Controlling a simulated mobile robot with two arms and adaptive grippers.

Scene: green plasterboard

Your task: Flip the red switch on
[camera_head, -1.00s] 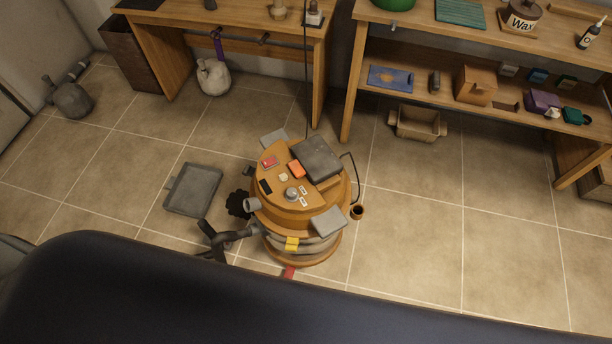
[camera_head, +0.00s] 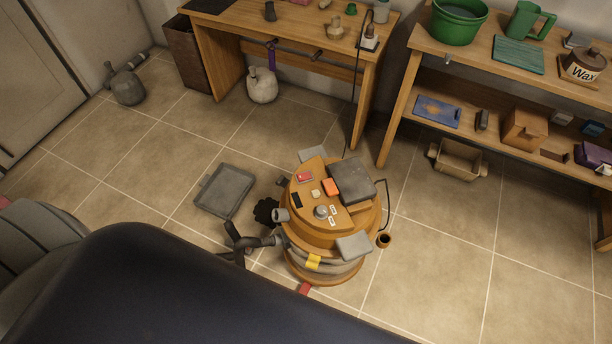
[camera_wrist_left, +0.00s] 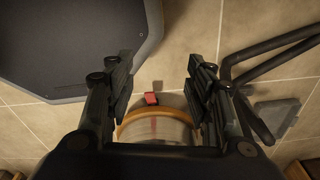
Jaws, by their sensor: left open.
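A round wooden-topped machine (camera_head: 366,220) stands on the tiled floor in the head view. Its top bears a small red piece (camera_head: 305,177), an orange-red block (camera_head: 331,187) and other small parts. Another small red part (camera_head: 304,288) sticks out low at its front. I cannot tell which is the switch, or its position. In the left wrist view, my left gripper (camera_wrist_left: 158,75) is open and empty. A small red part (camera_wrist_left: 151,98) shows between its fingers, beside a round body with an orange rim (camera_wrist_left: 152,112); contact is not visible. My right gripper is not in view.
A grey tray (camera_head: 224,190) lies on the floor left of the machine. A dark branching handle (camera_head: 240,243) juts from its left side. A workbench (camera_head: 232,54) and a shelf bench (camera_head: 401,108) stand behind. Open floor (camera_head: 440,255) lies to the right.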

